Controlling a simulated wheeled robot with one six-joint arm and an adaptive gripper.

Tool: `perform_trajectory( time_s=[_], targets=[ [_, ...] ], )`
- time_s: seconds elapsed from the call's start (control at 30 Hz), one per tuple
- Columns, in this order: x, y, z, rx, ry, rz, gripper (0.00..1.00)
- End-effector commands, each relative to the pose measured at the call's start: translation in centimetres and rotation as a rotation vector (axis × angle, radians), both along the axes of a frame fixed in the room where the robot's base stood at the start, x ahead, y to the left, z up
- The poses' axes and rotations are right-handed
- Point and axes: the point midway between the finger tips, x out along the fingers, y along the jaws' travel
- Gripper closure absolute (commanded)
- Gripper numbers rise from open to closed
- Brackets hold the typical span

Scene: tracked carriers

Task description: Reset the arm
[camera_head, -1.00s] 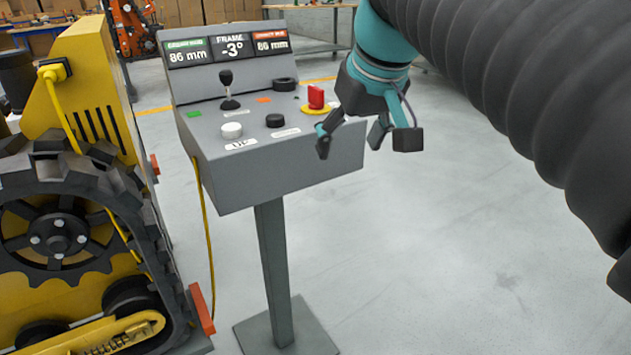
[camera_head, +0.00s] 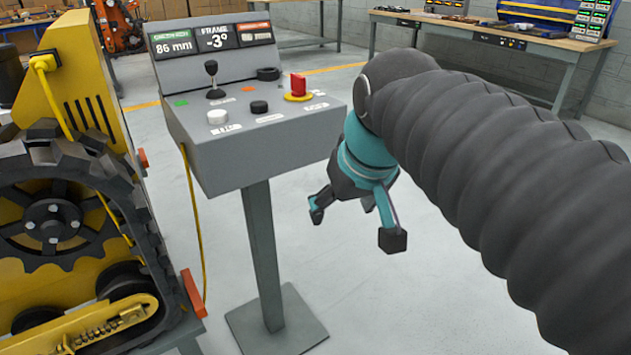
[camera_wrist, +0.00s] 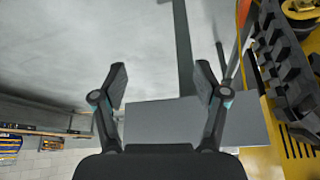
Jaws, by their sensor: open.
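My gripper (camera_head: 355,222) is open and empty in the head view. It hangs in the air at the lower right of the grey control console (camera_head: 262,160), clear of its buttons and lever. In the wrist view my gripper (camera_wrist: 162,90) shows its two fingers spread apart, with nothing between them. The console's grey body (camera_wrist: 160,122) and its post lie beyond the fingers there.
A yellow tracked carrier (camera_head: 75,75) stands close at the left of the console. The console has a joystick (camera_head: 213,80), a red switch (camera_head: 298,86) and displays. A workbench (camera_head: 480,35) is at the back right. The floor at the right is open.

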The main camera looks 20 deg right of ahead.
Motion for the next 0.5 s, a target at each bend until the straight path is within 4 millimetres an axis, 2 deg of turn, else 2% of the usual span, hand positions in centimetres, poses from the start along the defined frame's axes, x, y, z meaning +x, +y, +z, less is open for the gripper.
perform_trajectory(
  time_s=[0.33,0.43,0.5],
  targets=[
    [0.3,-0.1,0.1,0.005,-0.016,-0.015,0.27],
    [0.3,-0.2,-2.1,0.007,-0.017,-0.039,0.27],
    [-0.5,-0.3,-4.0,0.007,-0.018,-0.054,0.27]
  ],
)
